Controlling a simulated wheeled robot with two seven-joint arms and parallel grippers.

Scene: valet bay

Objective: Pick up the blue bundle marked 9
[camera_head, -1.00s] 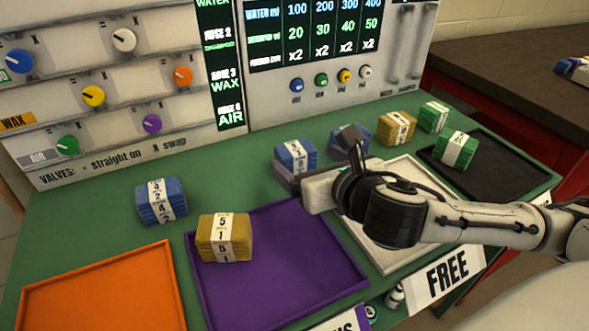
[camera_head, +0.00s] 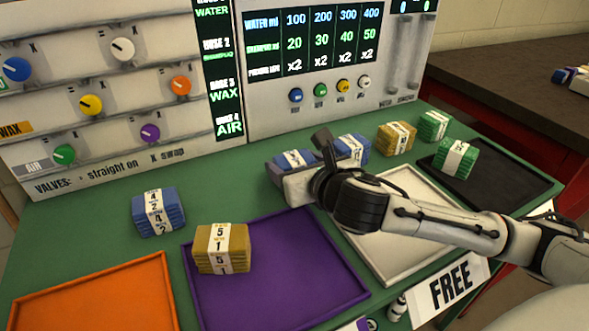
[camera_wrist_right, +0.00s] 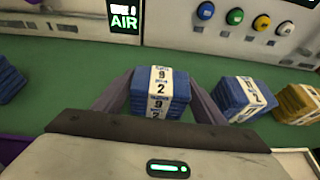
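The blue bundle (camera_wrist_right: 158,92) has a white band reading 9 and 2 in the right wrist view. It stands on the green table, and in the head view it shows partly (camera_head: 292,160) behind my right gripper. My right gripper (camera_head: 299,157) has one finger on each side of this bundle, close to its sides. The fingers look open; a small gap or contact is hard to tell. A second blue bundle (camera_head: 352,149) stands just to the right, outside the fingers; it also shows in the wrist view (camera_wrist_right: 240,99). My left gripper is not in view.
A blue bundle marked 4 and 2 (camera_head: 158,212) stands at left. A yellow bundle marked 5 and 1 (camera_head: 222,248) is on the purple tray (camera_head: 290,275). A white tray (camera_head: 405,185) lies under my right forearm. The valve panel (camera_head: 330,80) rises behind.

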